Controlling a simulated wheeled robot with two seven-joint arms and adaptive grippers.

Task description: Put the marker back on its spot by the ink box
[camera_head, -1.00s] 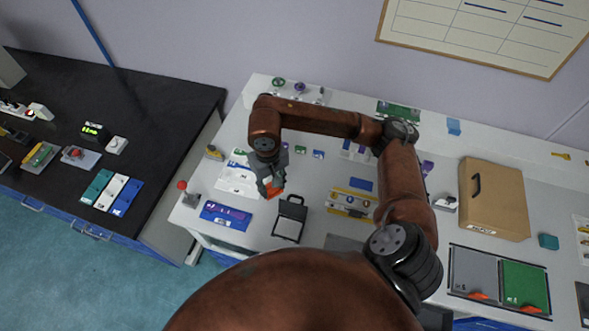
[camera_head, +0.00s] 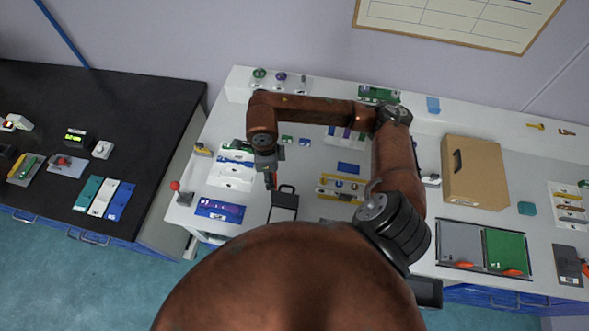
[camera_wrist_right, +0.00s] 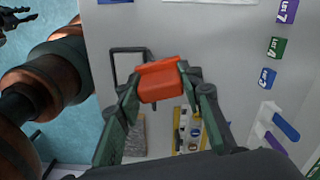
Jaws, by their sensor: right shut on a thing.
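My right gripper (camera_head: 270,181) hangs above the light bench, just behind and left of a dark, flat item with a handle (camera_head: 284,203). In the right wrist view, the right gripper (camera_wrist_right: 160,85) is shut on an orange-red block-like piece (camera_wrist_right: 160,80), held between both fingertips; I take it for the marker. It appears above the bench. The dark handle frame (camera_wrist_right: 115,65) shows behind it. I cannot tell which thing is the ink box. A dark gripper, seemingly my left (camera_wrist_right: 17,20), shows at the wrist view's upper left corner; its jaw state is unclear.
A blue tray (camera_head: 220,210) and a white rack (camera_head: 232,170) lie left of the right gripper. A yellow holder (camera_head: 340,188) lies to its right. A red-topped post (camera_head: 180,192) stands at the left edge. A brown case (camera_head: 475,172) stands further right.

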